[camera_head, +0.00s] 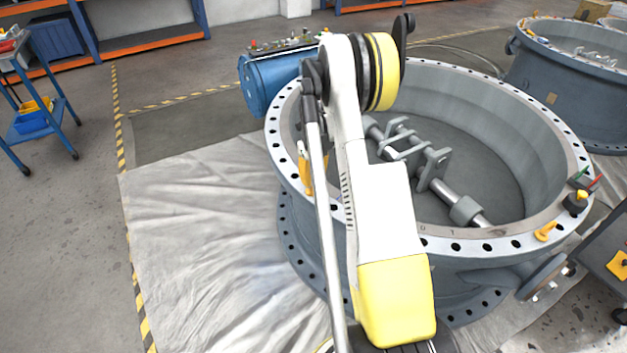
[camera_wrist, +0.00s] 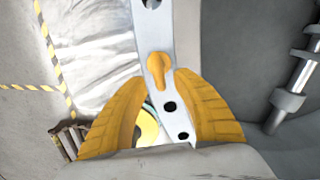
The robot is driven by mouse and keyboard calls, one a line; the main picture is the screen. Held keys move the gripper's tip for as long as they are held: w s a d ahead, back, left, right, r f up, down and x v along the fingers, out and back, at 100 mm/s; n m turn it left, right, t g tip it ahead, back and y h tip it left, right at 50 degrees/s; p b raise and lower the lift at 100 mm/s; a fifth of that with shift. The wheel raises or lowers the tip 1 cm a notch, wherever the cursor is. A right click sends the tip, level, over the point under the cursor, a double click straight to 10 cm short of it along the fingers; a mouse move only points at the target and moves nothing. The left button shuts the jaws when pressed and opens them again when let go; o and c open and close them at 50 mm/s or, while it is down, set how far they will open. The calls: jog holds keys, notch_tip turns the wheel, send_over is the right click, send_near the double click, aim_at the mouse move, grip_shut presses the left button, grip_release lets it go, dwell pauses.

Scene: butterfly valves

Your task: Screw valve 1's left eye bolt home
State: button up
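The large grey valve body (camera_head: 510,130) has a pale drilled flange ring on top. In the wrist view a yellow-orange eye bolt (camera_wrist: 157,62) sits on the flange (camera_wrist: 150,32), its far end wider and rounded. My gripper (camera_wrist: 160,78) has its two yellow fingers apart, one on each side of the bolt's near end, with visible gaps. I cannot tell how deep the bolt sits. In the head view my arm hides most of this spot; a yellow-orange piece (camera_head: 305,172) shows beside it, finger or bolt unclear. Another eye bolt (camera_head: 545,231) is on the flange's right front.
A shaft with brackets (camera_head: 430,165) crosses the valve's inside. A second valve (camera_head: 560,80) is at the back right. Small tools (camera_head: 580,198) lie on the right flange. The sheeted floor (camera_head: 210,230) at left is clear.

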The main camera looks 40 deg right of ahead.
aim_at(313, 178)
notch_tip(313, 178, up, 11)
dwell(0.3)
dwell(0.4)
